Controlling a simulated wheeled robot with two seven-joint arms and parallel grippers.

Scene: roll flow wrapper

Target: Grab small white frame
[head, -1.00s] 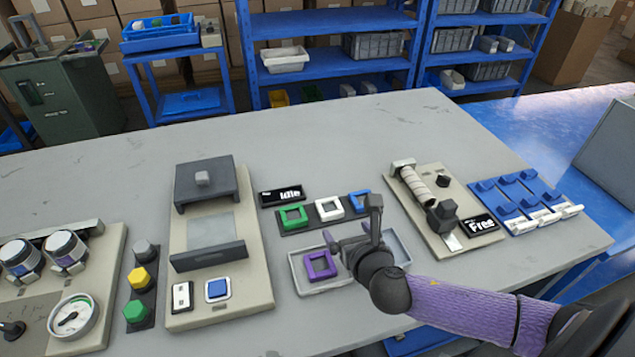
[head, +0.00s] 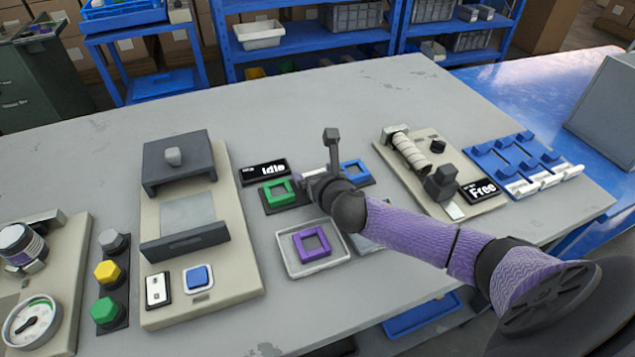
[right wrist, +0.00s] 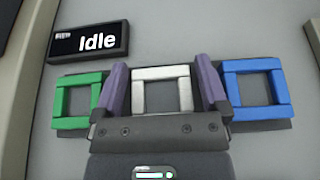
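The small white frame (right wrist: 162,74) lies in the middle of a dark holder, between a green frame (right wrist: 77,101) and a blue frame (right wrist: 256,88). In the head view my right gripper hides most of it. My right gripper (right wrist: 163,80) is open over the holder. Its two purple fingers appear on the left and right sides of the white frame in the right wrist view, with narrow gaps. In the head view my right gripper (head: 316,178) is above the middle of the holder. My left gripper is not in view.
A purple frame (head: 311,243) lies in a pale tray (head: 290,262) in front of the holder. The "Idle" display (head: 265,171) stands behind the green frame. A press-like station (head: 158,215) is at left, a roller station (head: 467,208) at right.

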